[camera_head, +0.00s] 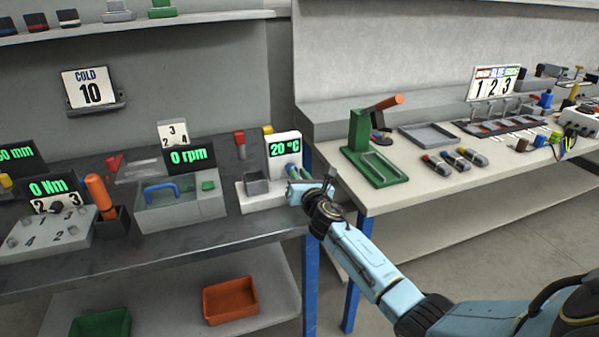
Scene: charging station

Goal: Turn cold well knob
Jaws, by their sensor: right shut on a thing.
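The cold well (262,200) is a small white unit near the right end of the dark left bench. Its green display reads 20 °C. Its knob (291,169), small and blue, is on the front of the unit below the display and partly hidden by my gripper. My right gripper (293,179) comes in from the lower right and is shut on the knob. A sign (91,88) on the back wall reads COLD 10. My left gripper is not in view.
A grey box with a blue handle (162,191) and a 0 rpm display stands left of the well. A red block (240,143) and a yellow block stand behind it. A green press (371,155) stands on the right bench.

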